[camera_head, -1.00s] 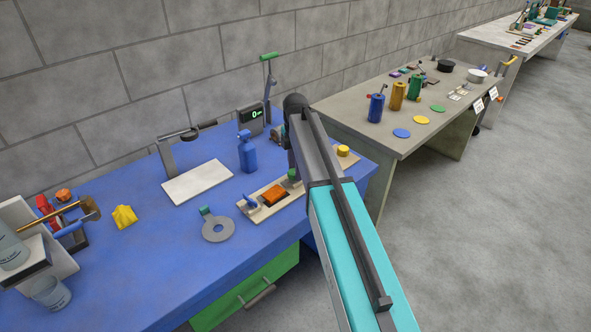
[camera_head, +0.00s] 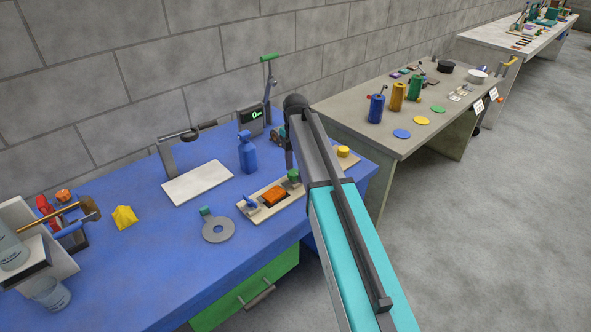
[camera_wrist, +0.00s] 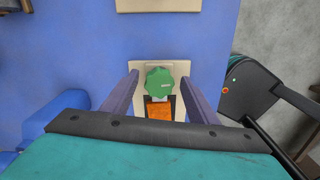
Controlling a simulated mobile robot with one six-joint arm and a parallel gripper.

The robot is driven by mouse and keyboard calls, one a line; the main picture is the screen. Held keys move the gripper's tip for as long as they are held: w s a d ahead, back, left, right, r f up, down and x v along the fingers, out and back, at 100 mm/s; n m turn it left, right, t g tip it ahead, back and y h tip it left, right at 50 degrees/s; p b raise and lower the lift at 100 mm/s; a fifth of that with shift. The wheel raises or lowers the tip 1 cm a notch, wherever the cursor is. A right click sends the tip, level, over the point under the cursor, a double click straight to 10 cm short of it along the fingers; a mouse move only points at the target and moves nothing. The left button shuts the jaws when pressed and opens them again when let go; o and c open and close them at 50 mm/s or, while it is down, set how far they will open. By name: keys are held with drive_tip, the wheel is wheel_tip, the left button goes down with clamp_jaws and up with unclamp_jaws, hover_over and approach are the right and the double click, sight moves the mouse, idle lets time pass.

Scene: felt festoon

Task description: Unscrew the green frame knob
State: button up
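The green frame knob (camera_wrist: 160,82) is a scalloped round knob on a pale frame board, next to an orange piece (camera_wrist: 159,110). In the wrist view it lies between the two fingers of my gripper (camera_wrist: 159,78), with a visible gap on each side. My gripper is open and empty. In the head view the green knob (camera_head: 293,176) shows at the right part of the pale board (camera_head: 285,201), beside the end of my arm. The orange piece (camera_head: 274,195) and a blue handle (camera_head: 250,203) are to its left. My fingers are hard to make out there.
A yellow knob (camera_head: 343,151) is right of my arm. The front middle is clear.

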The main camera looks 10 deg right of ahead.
sight(295, 172)
drive_tip(key=shift+r, duration=0.2)
wheel_tip(295, 172, up, 14)
drive_tip(key=b, duration=0.3)
drive_tip(key=shift+f, duration=0.25)
idle(0.4)
drive_tip(key=shift+r, duration=0.1)
